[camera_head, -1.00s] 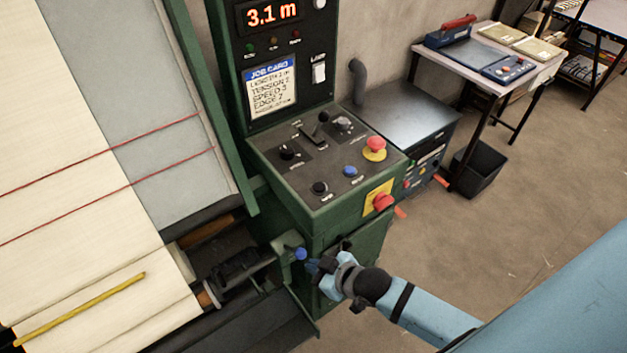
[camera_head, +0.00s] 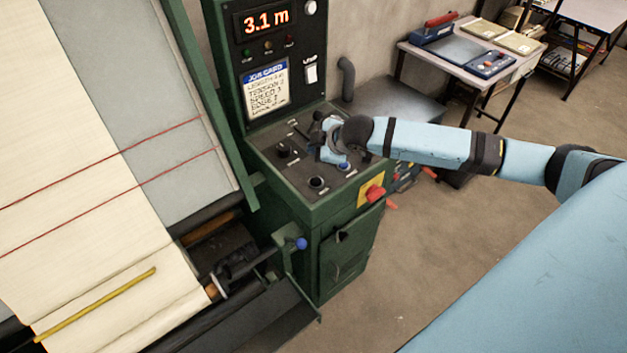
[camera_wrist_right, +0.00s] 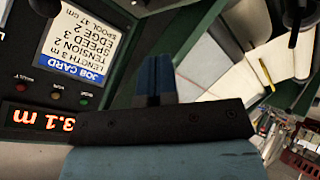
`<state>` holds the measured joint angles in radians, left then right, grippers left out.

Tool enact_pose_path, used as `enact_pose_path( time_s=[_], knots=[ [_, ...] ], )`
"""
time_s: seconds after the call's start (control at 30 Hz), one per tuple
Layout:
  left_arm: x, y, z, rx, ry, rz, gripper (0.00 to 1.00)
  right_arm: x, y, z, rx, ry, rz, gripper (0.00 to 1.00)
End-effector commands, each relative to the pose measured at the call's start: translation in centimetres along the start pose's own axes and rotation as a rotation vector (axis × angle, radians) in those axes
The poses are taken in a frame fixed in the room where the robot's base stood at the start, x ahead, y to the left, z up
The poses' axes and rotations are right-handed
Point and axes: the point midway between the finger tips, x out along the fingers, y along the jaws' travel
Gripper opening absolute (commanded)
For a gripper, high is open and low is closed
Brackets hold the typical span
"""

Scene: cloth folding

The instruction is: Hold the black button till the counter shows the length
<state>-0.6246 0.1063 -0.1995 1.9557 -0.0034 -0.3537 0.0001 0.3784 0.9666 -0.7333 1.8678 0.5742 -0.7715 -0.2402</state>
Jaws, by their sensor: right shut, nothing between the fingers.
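The counter (camera_head: 267,18) reads 3.1 m in red digits; it also shows upside down in the right wrist view (camera_wrist_right: 40,117). The job card (camera_head: 266,85) says length 3 m in the wrist view (camera_wrist_right: 80,40). On the sloped panel are a black control (camera_head: 317,183) at the front and another (camera_head: 283,150) farther left; I cannot tell which is the black button. My right gripper (camera_head: 324,152) is over the panel's middle, shut and empty, beside the blue button (camera_head: 344,166); its fingers (camera_wrist_right: 154,82) show together in the wrist view. My left gripper is out of view.
A red button on a yellow plate (camera_head: 374,193) is at the panel's front right. My right arm hides the panel's right side. Pale cloth (camera_head: 80,150) with red lines and a yellow strip (camera_head: 95,305) lies at left. A blue-tipped lever (camera_head: 300,244) sticks out below.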

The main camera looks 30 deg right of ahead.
Motion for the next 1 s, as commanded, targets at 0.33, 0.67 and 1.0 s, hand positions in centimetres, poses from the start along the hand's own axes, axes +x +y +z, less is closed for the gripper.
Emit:
enact_pose_path(
  time_s=[0.33,0.67,1.0],
  knots=[
    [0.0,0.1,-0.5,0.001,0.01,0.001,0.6,0.1,-0.1,0.1,0.0,0.0,-0.001,0.0],
    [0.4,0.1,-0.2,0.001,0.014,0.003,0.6,2.0,-1.6,1.4,0.001,0.0,-0.002,0.0],
    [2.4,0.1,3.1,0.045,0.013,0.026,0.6,5.2,-3.9,3.8,0.001,0.0,-0.002,0.0]
  ],
)
